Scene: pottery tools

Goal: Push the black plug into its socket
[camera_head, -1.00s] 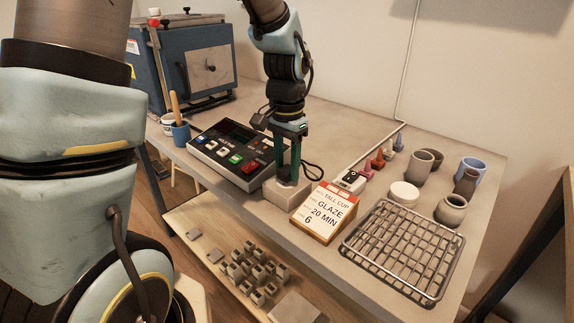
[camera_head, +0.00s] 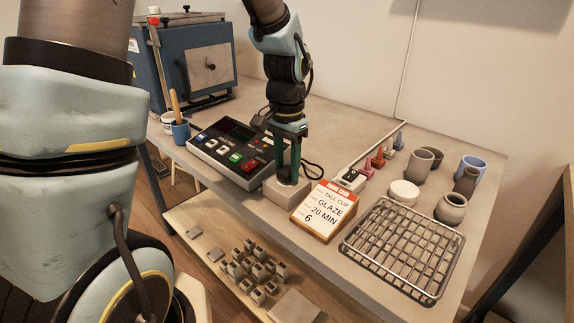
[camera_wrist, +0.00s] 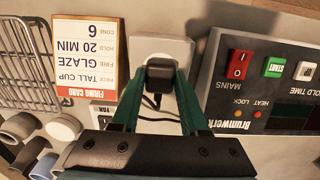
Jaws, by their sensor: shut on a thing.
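The black plug (camera_wrist: 160,74) sits between my green fingertips in the wrist view, with its dark cord trailing below it. The socket is a pale block (camera_wrist: 178,46); in the head view it stands at the table's front edge (camera_head: 281,195). My gripper (camera_head: 288,180) points down over the block and is shut on the plug. The fingertips are at the block's top face. The plug's lower end is hidden, so I cannot tell how deep it sits in the socket.
A control panel (camera_head: 228,153) with coloured buttons is left of the block. A firing card (camera_head: 322,211) stands close on its right. A wire rack (camera_head: 402,249), cups and small bottles are farther right. A blue kiln (camera_head: 190,62) stands at the back left.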

